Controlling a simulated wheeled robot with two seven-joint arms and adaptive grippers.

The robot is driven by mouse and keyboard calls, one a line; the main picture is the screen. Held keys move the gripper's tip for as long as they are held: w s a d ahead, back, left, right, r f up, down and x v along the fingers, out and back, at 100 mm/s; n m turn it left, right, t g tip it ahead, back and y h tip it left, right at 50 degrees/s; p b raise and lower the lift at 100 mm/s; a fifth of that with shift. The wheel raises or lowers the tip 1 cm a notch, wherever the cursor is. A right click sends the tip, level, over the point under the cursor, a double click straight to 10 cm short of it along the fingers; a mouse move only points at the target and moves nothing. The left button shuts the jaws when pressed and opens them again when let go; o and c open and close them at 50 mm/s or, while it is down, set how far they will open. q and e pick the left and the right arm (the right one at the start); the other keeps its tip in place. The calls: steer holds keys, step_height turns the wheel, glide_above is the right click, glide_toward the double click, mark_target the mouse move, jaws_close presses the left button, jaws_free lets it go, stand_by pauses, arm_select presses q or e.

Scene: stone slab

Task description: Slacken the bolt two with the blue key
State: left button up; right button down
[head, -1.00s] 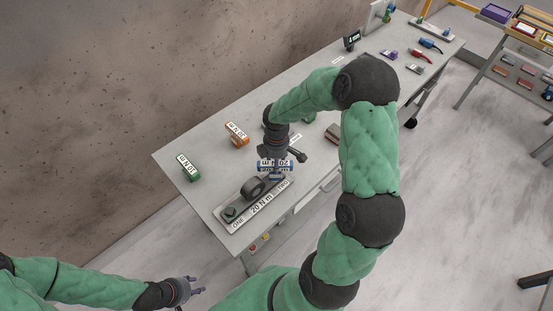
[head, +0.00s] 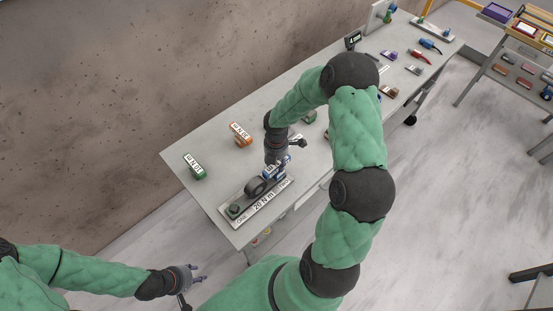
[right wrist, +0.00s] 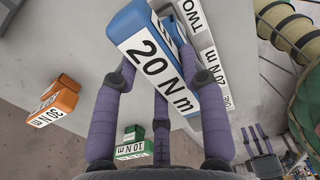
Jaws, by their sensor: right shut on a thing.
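The blue key (head: 276,170), marked 20 N m, is held in my right gripper (head: 275,158) over the TWO end of the bolt plate (head: 262,205). It also fills the top middle of the right wrist view (right wrist: 165,70), between purple fingers closed around it. Bolt two is hidden under the key and gripper; I cannot tell whether the key sits on it. A green bolt (head: 235,210) shows at the ONE end. A dark round part (head: 256,188) stands mid-plate. My left gripper (head: 197,279) is open and empty, off the table at the lower left.
An orange key (head: 241,138), marked 30 N m, and a green key (head: 195,170), marked 10 N m, lie on the grey table (head: 210,215). Several tools lie at its far end. A wall runs along the table's back. My right arm spans above the table.

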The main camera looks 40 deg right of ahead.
steer(key=shift+r+p, duration=1.45)
steer(key=shift+r, duration=0.35)
steer(key=shift+r, duration=0.1)
steer(key=shift+r+p, duration=2.15)
steer(key=shift+r, duration=0.25)
